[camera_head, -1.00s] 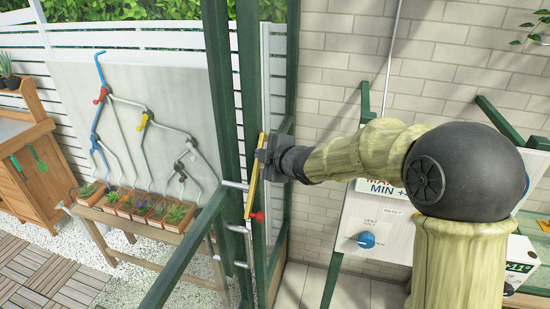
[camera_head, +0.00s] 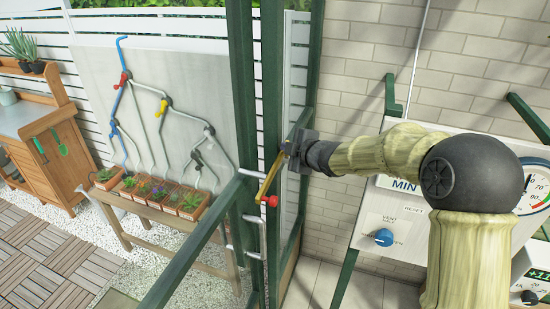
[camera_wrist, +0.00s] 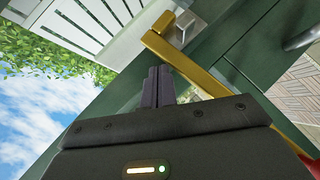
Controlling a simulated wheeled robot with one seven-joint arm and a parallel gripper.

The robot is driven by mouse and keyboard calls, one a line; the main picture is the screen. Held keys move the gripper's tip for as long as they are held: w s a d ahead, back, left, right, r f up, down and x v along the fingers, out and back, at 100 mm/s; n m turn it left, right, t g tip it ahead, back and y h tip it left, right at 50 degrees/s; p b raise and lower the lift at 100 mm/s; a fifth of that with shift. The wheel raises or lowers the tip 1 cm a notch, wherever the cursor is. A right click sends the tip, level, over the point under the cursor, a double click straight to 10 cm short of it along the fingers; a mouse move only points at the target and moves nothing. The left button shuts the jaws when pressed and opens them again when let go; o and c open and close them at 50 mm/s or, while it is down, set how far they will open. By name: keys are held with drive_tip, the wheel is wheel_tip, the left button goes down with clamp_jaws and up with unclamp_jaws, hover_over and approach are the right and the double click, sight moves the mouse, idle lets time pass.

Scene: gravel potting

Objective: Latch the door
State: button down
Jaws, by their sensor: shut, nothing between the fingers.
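The door latch is a yellow lever (camera_head: 269,180) with a red knob (camera_head: 270,201) at its lower end, on the green door frame (camera_head: 245,110). It slants from upper right to lower left in the head view. In the wrist view the yellow lever (camera_wrist: 205,75) runs diagonally close beside my fingers, and part of the red knob (camera_wrist: 305,163) shows at lower right. My gripper (camera_head: 287,148) is at the lever's upper end, fingers shut and empty; it also shows in the wrist view (camera_wrist: 157,75). I cannot tell whether the fingers touch the lever.
A metal pull handle (camera_head: 252,236) is below the lever. A green rail (camera_head: 190,250) crosses the front. A white panel with a blue vent knob (camera_head: 384,237) stands at right. A bench of potted plants (camera_head: 150,215) and a wooden cabinet (camera_head: 55,150) are at left.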

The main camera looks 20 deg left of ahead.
drive_tip(key=shift+w+f, duration=0.2)
drive_tip(key=shift+f, duration=0.25)
idle(0.4)
wheel_tip(320, 180, up, 4)
drive_tip(key=p, duration=0.3)
drive_tip(key=d+r+p, duration=0.3)
drive_tip(key=d+r, duration=0.4)
drive_tip(key=shift+w, duration=0.2)
